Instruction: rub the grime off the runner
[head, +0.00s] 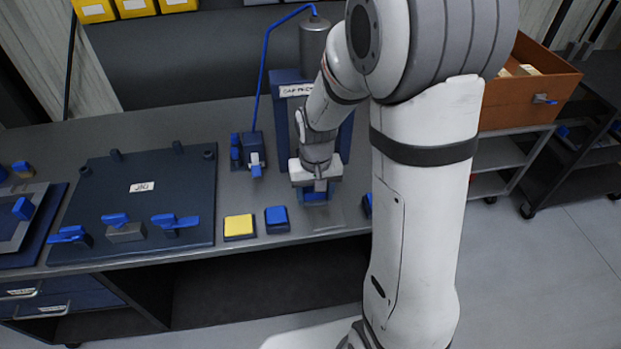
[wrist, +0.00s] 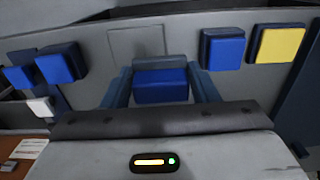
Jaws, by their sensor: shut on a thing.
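My gripper (head: 317,188) is over the bench, in front of the blue press-like stand. In the wrist view its two blue fingers (wrist: 160,88) are shut on a blue block (wrist: 160,90) with a grey strip along one edge. The block also shows below the gripper in the head view (head: 316,198). A thin pale square plate (head: 326,216) lies beside the block, close to the bench's front edge; it also shows in the wrist view (wrist: 137,41). I cannot tell which thing is the runner, and no grime is clear. The block's underside is hidden.
A blue block (head: 277,219) and a yellow-topped block (head: 239,226) lie to the left. A dark board (head: 143,190) with blue-handled clamps fills the bench's left part. The labelled stand (head: 290,110) rises behind my gripper. A brown drawer box (head: 530,85) stands at the right.

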